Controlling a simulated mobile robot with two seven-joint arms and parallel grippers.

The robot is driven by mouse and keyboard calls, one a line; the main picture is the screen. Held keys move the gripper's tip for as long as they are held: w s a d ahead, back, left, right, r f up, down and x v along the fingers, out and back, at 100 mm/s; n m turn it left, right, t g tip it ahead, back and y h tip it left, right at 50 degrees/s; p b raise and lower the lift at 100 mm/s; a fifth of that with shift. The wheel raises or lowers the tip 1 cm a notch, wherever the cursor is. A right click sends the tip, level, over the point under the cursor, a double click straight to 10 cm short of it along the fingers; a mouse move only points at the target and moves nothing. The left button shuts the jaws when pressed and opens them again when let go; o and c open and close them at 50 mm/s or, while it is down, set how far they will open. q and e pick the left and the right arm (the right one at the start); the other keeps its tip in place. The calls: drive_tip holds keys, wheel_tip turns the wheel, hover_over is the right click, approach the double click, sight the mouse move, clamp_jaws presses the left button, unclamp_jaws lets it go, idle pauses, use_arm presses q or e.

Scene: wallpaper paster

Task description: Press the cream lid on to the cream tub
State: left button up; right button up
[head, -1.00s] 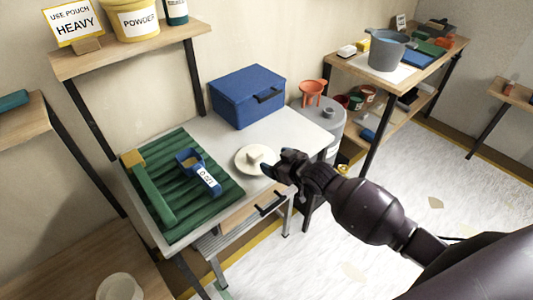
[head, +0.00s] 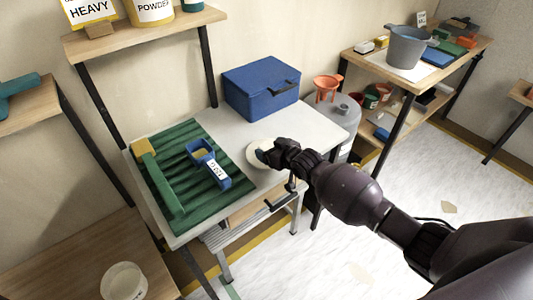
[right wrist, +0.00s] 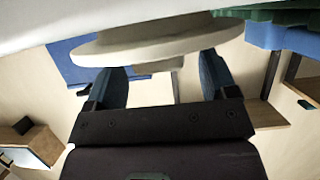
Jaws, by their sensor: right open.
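The cream lid (head: 252,160) lies on the white work table (head: 291,128), a flat round disc with a raised knob. My right gripper (head: 267,152) is over it and hides its right part and the knob. In the right wrist view, the lid (right wrist: 150,48) spans the top and its knob (right wrist: 150,67) shows between the open fingers of my right gripper (right wrist: 160,72), with gaps at both sides. The cream tub (head: 124,286) stands with its top open on the low wooden table at the bottom left. My left gripper is not in view.
A blue box (head: 262,90) stands behind. An orange funnel (head: 327,86) is at the right. Bare tabletop surrounds the lid.

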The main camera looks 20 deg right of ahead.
drive_tip(key=shift+x, duration=0.75)
drive_tip(key=c, duration=1)
drive_tip(key=shift+r, duration=0.1)
